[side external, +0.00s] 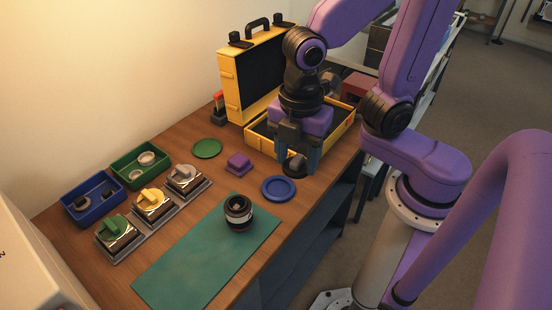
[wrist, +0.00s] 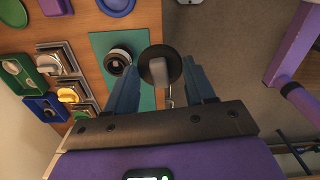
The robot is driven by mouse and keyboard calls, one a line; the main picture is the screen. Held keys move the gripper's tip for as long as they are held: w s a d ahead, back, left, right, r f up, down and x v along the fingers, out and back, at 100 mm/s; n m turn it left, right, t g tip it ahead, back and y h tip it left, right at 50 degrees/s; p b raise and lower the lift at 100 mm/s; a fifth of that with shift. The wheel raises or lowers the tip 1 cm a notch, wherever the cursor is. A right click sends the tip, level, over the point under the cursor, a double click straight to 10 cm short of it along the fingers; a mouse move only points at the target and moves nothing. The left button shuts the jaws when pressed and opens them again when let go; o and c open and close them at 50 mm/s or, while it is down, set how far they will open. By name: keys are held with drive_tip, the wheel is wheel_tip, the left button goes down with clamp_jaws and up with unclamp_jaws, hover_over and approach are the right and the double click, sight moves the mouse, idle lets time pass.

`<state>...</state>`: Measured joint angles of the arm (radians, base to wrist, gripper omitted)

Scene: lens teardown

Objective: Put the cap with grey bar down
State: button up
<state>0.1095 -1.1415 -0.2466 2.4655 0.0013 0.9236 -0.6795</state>
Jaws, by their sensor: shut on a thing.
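The cap with grey bar is a round black disc with a grey bar across it; in the wrist view the cap (wrist: 160,66) sits between my fingertips. In the side view the cap (side external: 294,166) shows low at the fingers of my gripper (side external: 300,160), near the right edge of the table, behind the blue disc. My gripper (wrist: 163,80) is shut on the cap by its bar. I cannot tell whether the cap touches the table. The lens (side external: 238,212) stands upright on the green mat (side external: 170,279), apart from my gripper.
An open yellow case (side external: 236,88) stands behind my gripper. A blue disc (side external: 278,188), a purple block (side external: 238,163) and a green disc (side external: 207,148) lie on the table. Green (side external: 117,166) and blue (side external: 72,212) bins and several fixtures with coloured bars fill the left.

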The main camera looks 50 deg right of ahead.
drive_tip(key=shift+s+d+r, duration=0.35)
drive_tip(key=shift+s+d, duration=0.1)
drive_tip(key=shift+s, duration=0.25)
drive_tip(key=w+f+m, duration=0.2)
drive_tip(key=w+m, duration=0.4)
drive_tip(key=w, duration=0.6)
drive_tip(key=m, duration=0.5)
hover_over(207, 148)
drive_tip(key=f, duration=1.3)
drive_tip(key=shift+s+f, duration=0.35)
drive_tip(key=shift+f, duration=0.05)
drive_tip(key=shift+w+f, duration=0.15)
drive_tip(key=shift+f, duration=0.05)
drive_tip(key=shift+w+f, duration=0.1)
drive_tip(key=shift+f, duration=1.55)
drive_tip(key=shift+f, duration=0.1)
